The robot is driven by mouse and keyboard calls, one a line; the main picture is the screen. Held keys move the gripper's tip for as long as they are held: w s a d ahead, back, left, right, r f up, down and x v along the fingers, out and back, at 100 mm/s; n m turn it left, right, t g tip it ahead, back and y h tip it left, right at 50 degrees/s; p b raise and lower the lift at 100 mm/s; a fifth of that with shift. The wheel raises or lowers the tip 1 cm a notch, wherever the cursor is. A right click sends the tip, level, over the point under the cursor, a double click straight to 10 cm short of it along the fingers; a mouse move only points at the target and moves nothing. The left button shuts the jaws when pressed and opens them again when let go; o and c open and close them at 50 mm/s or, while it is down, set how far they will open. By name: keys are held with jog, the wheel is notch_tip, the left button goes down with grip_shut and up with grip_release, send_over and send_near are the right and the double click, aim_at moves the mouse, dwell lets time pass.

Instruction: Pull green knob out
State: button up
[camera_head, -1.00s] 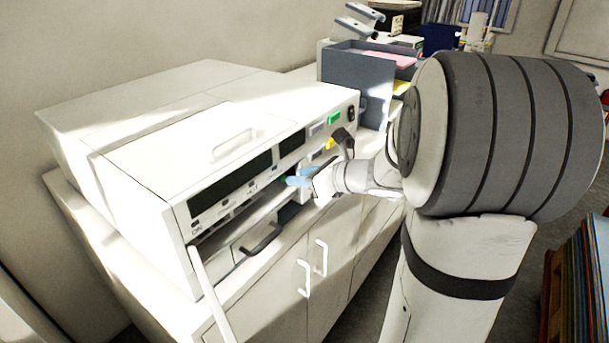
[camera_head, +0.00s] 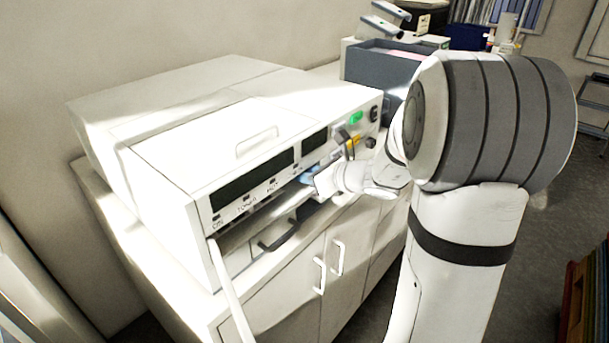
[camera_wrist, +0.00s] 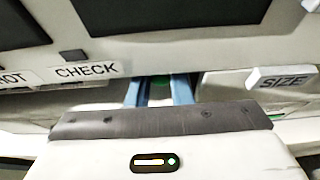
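The green knob (camera_wrist: 161,84) shows only as a small, dim green patch in the wrist view. It lies between the two blue fingers of my gripper (camera_wrist: 160,92), under the edge of the machine's front panel. The fingers stand apart, one on each side of it; I cannot see them touching it. In the head view, my gripper (camera_head: 309,176) is at the front of the white machine (camera_head: 190,155), just right of the long dark screen, and the knob is hidden there. A green button (camera_head: 356,117) is higher on the panel's right end.
The wrist view shows a "CHECK" label (camera_wrist: 87,71) left of the fingers and a "SIZE" label (camera_wrist: 283,79) to the right. A white cabinet (camera_head: 300,285) stands below the machine. A grey tray (camera_head: 370,72) stands behind it.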

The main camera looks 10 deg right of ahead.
grip_shut()
jog(key=shift+s+d, duration=0.1)
jog(key=shift+s, duration=0.1)
jog(key=shift+s+d, duration=0.85)
jog(key=shift+s, duration=0.3)
jog(key=o, duration=0.8)
grip_release()
